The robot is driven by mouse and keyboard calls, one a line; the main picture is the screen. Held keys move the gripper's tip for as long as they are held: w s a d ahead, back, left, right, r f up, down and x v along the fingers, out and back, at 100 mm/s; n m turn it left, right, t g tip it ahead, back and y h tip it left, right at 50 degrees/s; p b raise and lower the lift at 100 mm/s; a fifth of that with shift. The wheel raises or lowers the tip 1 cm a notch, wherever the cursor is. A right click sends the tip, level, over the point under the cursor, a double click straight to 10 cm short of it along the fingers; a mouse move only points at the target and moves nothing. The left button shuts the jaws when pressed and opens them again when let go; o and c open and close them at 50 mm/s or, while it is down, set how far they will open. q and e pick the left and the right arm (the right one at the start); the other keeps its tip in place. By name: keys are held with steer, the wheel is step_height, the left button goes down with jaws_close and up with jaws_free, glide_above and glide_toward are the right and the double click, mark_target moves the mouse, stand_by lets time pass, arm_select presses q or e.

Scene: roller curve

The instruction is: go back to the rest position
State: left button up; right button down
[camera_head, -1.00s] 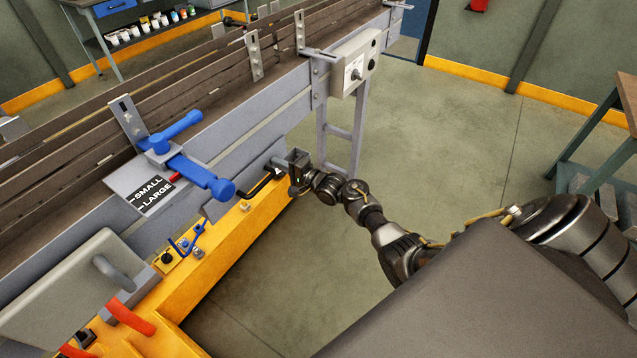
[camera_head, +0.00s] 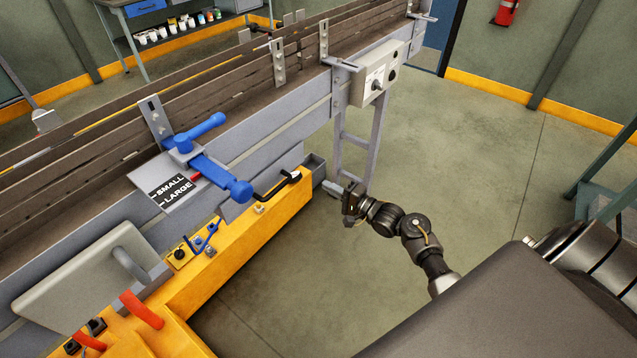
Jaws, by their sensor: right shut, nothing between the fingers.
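My right gripper (camera_head: 343,192) is shut and empty. It hangs over the floor just right of the yellow base's end, apart from the conveyor. My right arm (camera_head: 412,232) reaches it from the lower right. My left gripper does not show. The conveyor (camera_head: 290,130) runs from lower left to upper right. On its side are a blue clamp handle (camera_head: 216,172) and a plate marked SMALL and LARGE (camera_head: 170,192).
A yellow base (camera_head: 240,240) with a black handle (camera_head: 278,186) runs along the conveyor. A grey control box (camera_head: 376,76) sits on the conveyor frame. A green-legged table (camera_head: 605,180) stands at right. The floor (camera_head: 470,150) between is clear.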

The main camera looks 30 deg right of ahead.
steer(key=shift+s+d, duration=0.1)
steer(key=shift+s, duration=0.25)
steer(key=shift+w, duration=0.1)
